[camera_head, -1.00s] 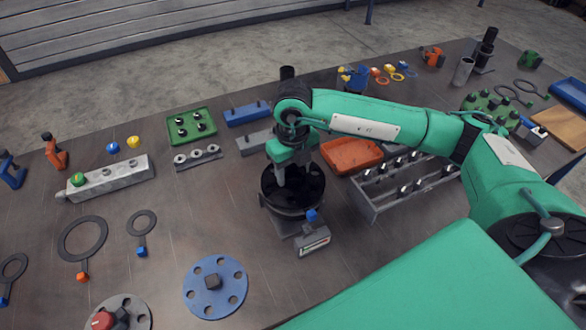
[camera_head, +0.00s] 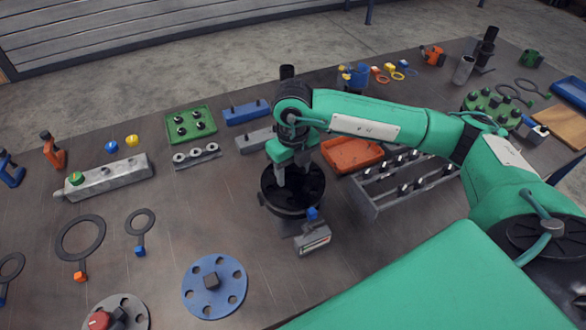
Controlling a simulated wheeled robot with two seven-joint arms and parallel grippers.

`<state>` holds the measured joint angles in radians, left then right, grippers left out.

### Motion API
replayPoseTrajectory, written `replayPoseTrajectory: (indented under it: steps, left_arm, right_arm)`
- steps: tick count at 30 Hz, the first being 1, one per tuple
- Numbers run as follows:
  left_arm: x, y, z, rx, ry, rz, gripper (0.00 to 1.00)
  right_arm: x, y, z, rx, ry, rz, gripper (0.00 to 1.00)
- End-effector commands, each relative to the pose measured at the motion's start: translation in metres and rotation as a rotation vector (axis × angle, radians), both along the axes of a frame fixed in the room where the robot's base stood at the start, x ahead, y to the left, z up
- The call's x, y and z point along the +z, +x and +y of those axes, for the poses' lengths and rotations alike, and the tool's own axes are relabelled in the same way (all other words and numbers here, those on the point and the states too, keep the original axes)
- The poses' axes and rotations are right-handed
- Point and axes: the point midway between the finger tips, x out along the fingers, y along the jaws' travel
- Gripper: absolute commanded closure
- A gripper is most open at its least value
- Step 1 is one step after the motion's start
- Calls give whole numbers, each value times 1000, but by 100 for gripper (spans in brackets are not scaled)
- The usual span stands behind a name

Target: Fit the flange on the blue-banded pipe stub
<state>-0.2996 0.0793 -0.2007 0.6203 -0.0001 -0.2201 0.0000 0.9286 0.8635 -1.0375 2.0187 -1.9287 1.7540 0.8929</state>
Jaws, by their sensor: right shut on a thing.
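My right gripper (camera_head: 293,170) points down in the middle of the table, with its fingers shut at the centre of a dark round flange (camera_head: 310,197) with holes around its rim. The flange sits level over a dark support, which it mostly hides. I cannot see a blue band on a pipe stub there, nor tell whether the flange is seated. A blue flange (camera_head: 233,270) with a dark square boss lies flat in front. A grey flange (camera_head: 136,309) with a red-topped boss is cut by the bottom edge. My left gripper is not in view.
A grey block with a blue knob (camera_head: 313,239) stands right in front of the dark flange. A grey rack (camera_head: 375,207) and an orange tray (camera_head: 350,154) are close on the right. A green tray (camera_head: 191,126) is behind left. Bare table lies left of the flange.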

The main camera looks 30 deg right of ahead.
Motion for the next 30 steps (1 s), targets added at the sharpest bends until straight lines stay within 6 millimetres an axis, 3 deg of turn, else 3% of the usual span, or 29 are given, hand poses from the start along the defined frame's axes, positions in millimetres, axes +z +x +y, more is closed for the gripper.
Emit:
replayPoseTrajectory:
  steps: [12,13,16,26,30]
  left_arm:
    - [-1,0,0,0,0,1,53]
    - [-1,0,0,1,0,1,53]
    - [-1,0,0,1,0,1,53]
    - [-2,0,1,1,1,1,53]
    - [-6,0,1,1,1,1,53]
  right_arm:
    - [0,0,0,0,0,-2,86]
    - [0,0,0,0,0,-2,43]
    - [0,0,0,0,0,-2,23]
    - [0,0,0,0,0,0,21]
    - [13,1,0,1,0,-4,21]
